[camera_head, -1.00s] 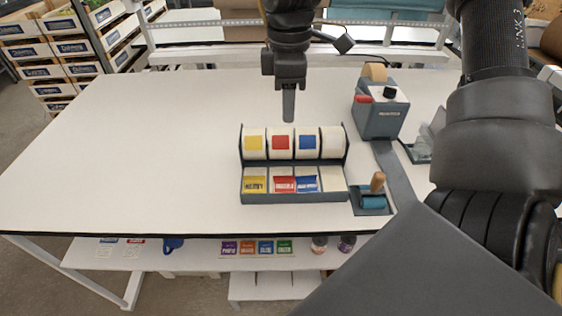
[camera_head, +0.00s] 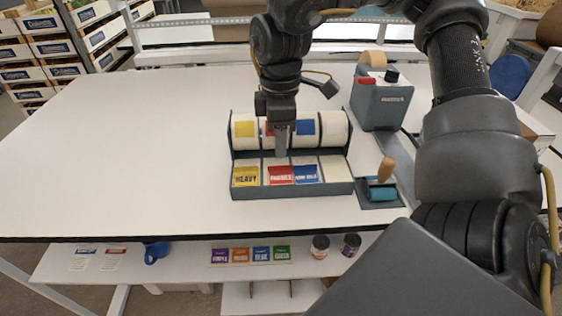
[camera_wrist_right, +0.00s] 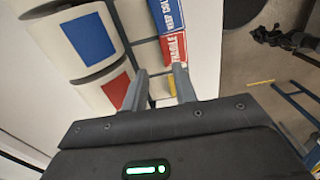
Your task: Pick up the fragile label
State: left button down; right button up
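The red fragile label (camera_head: 281,175) lies in the front row of the grey label dispenser (camera_head: 340,187), between the yellow heavy label (camera_head: 246,177) and the blue keep-cold label (camera_head: 306,174). My right gripper (camera_head: 281,152) points down just behind it, in front of the rolls. In the right wrist view the two fingers (camera_wrist_right: 160,72) are apart with nothing held between them, and the fragile label (camera_wrist_right: 176,48) shows just beyond the tips, near the right finger. I cannot tell whether a finger touches it. My left gripper is not in view.
White rolls with coloured squares (camera_head: 333,128) stand at the back of the dispenser. A grey tape machine (camera_head: 381,100) and a blue roller with a wooden handle (camera_head: 382,190) are to the right. The white table (camera_head: 120,150) is clear on the left.

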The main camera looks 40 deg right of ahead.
aim_at(281, 171)
jog(key=shift+s+a+f, duration=0.1)
jog(key=shift+s+f, duration=0.05)
jog(key=shift+f, duration=2.7)
jog(key=shift+c, duration=0.2)
grip_shut()
